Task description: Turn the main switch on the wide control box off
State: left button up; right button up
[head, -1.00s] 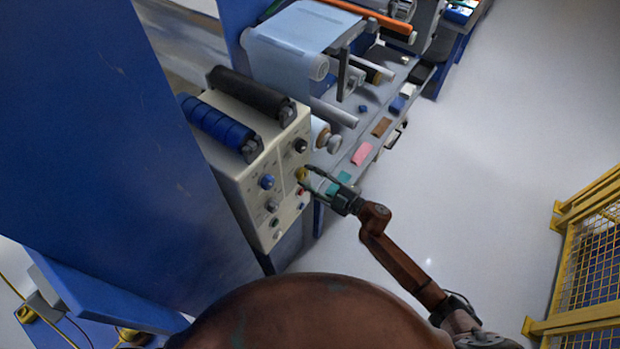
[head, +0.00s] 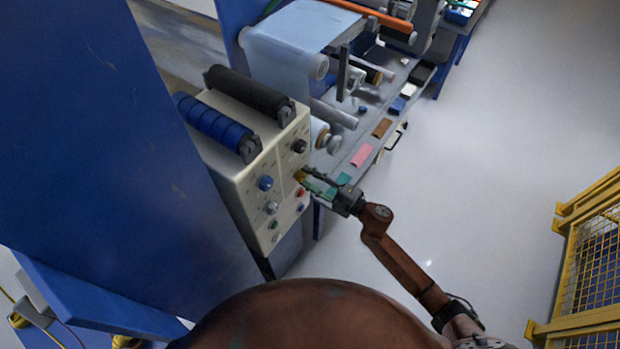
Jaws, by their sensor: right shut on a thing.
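The wide control box (head: 243,204) is cream-coloured, with its front panel of knobs and buttons facing right. A yellow knob (head: 299,175) sits on the panel's right side, under a black knob (head: 299,146). My right gripper (head: 306,178) reaches in from the right and is shut on the yellow knob, its fingers partly hiding it. I cannot read the panel's labels or the knob's exact angle. A blue knob (head: 265,183), a grey knob (head: 271,208) and a small red button (head: 300,194) are also on the panel. My left gripper is not in view.
A black roller (head: 250,93) and a blue roller (head: 215,125) lie on top of the box. A blue machine wall (head: 110,130) stands left. A grey shelf with coloured blocks, including a pink one (head: 361,155), lies behind. A yellow mesh fence (head: 595,245) is at right; floor between is clear.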

jog(key=shift+s+f, duration=0.1)
jog(key=shift+s, duration=0.05)
jog(key=o, duration=1.2)
jog(key=shift+c, duration=0.2)
jog(key=v, duration=1.2)
